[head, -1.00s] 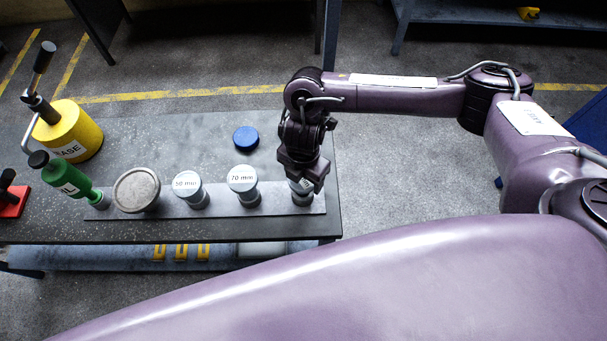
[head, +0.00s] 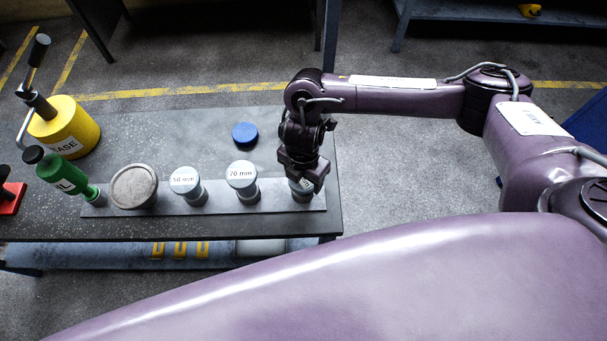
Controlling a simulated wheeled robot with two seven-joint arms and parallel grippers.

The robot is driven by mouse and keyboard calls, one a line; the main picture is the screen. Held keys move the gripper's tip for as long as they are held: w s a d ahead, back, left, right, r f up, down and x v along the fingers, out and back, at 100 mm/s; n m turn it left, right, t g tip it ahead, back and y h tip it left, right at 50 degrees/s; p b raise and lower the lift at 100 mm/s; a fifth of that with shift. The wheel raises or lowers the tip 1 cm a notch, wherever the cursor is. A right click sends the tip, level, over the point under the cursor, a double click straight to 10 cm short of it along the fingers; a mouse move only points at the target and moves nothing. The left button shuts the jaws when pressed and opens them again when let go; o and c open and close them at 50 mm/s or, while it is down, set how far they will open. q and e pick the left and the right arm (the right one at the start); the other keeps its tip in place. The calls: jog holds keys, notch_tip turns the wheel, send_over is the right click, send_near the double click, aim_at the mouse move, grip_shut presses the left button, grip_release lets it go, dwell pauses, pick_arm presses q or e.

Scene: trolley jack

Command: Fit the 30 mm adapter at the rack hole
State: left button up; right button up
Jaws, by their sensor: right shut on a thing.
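A grey adapter (head: 302,194) is at the right end of the flat grey rack (head: 273,198) on the bench. Its label is mostly covered, so I cannot read its size. My right gripper (head: 302,182) comes down from above and is shut on this adapter's top. The adapter stands about upright over the rack; I cannot tell whether its foot is down in a hole. To its left on the rack stand the 70 mm adapter (head: 242,176), the 50 mm adapter (head: 186,183) and a wider adapter with a plain round top (head: 134,187). My left gripper is out of view.
A blue round cap (head: 245,132) lies on the dark bench (head: 190,140) behind the rack. A green bottle (head: 62,171), a yellow grease can (head: 65,128) and a red item (head: 10,198) stand at the left. The bench's right edge is close beside my right gripper.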

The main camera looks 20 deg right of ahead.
jog(key=shift+f, duration=0.25)
jog(key=o, duration=1)
jog(key=shift+o, duration=0.8)
jog(key=shift+s, duration=0.1)
jog(key=shift+r, duration=0.35)
notch_tip(320, 180, up, 7)
jog(key=shift+r+p, duration=0.1)
jog(key=shift+p, duration=0.25)
